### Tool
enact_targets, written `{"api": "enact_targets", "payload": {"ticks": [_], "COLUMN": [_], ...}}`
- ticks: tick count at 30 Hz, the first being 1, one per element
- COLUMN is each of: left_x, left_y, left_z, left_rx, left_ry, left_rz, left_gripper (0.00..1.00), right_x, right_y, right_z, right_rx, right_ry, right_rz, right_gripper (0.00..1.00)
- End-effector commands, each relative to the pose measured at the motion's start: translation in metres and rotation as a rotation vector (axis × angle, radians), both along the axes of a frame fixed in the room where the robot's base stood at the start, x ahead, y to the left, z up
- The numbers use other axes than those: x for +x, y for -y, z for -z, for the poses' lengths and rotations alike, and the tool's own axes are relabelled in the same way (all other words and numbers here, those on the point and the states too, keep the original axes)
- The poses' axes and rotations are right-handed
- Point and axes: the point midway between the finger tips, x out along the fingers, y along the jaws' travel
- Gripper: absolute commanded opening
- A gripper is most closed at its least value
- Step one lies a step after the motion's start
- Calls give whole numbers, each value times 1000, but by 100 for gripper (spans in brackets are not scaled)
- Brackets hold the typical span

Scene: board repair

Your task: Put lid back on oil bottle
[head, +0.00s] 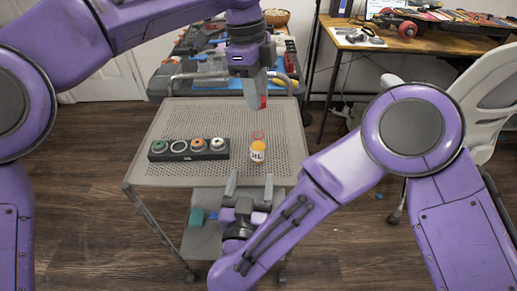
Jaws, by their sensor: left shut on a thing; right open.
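A small orange bottle (257,152) with a white label stands upright on the perforated top of the grey cart (180,120), right of its middle. A thin red ring (258,135) shows just behind the bottle; I cannot tell what it belongs to. My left gripper (257,102) points down above and behind the bottle, shut on a small red lid (263,102), mostly hidden by the fingers. The lid is apart from the bottle. My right gripper (250,185) is open and empty at the cart's front edge, in front of the bottle.
A black rack (188,150) with several round coloured pieces lies left of the bottle. Behind the cart is a cluttered tool surface (190,75). A wooden desk (400,40) and a white chair (490,90) stand to the right. The cart top is otherwise mostly clear.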

Motion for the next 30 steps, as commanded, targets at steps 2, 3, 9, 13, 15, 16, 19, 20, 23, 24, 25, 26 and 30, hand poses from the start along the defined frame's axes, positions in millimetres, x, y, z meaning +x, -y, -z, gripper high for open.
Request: {"api": "enact_targets", "payload": {"ticks": [2,3,9,13,15,16,19,20,23,24,25,26,30], "left_x": [0,0,0,0,0,0,0,0,0,0,0,0,0], "left_y": [0,0,1,1,1,1,1,1,1,1,1,1,1], "left_z": [0,0,0,0,0,0,0,0,0,0,0,0,0], "left_rx": [0,0,1,1,1,1,1,1,1,1,1,1,1], "left_ry": [0,0,1,1,1,1,1,1,1,1,0,0,0], "left_rz": [0,0,1,1,1,1,1,1,1,1,0,0,0], "left_gripper": [2,2,2,2,2,2,2,2,2,2,2,2,2], "right_x": [12,20,60,84,94,98,107,108,112,112,112,112,112], "right_y": [3,5,11,15,15,15,16,16,17,17,17,17,17], "right_z": [1,1,1,1,1,1,1,1,1,1,1,1,1], "right_rx": [2,2,3,1,1,2,0,0,-1,-1,-1,-1,-1], "right_ry": [-3,-3,-3,-2,-3,-3,-1,-1,0,0,0,0,0], "right_rz": [8,9,11,10,8,9,6,6,5,5,5,5,5], "right_gripper": [73,73,73,73,73,73,73,73,73,73,73,73,70]}}
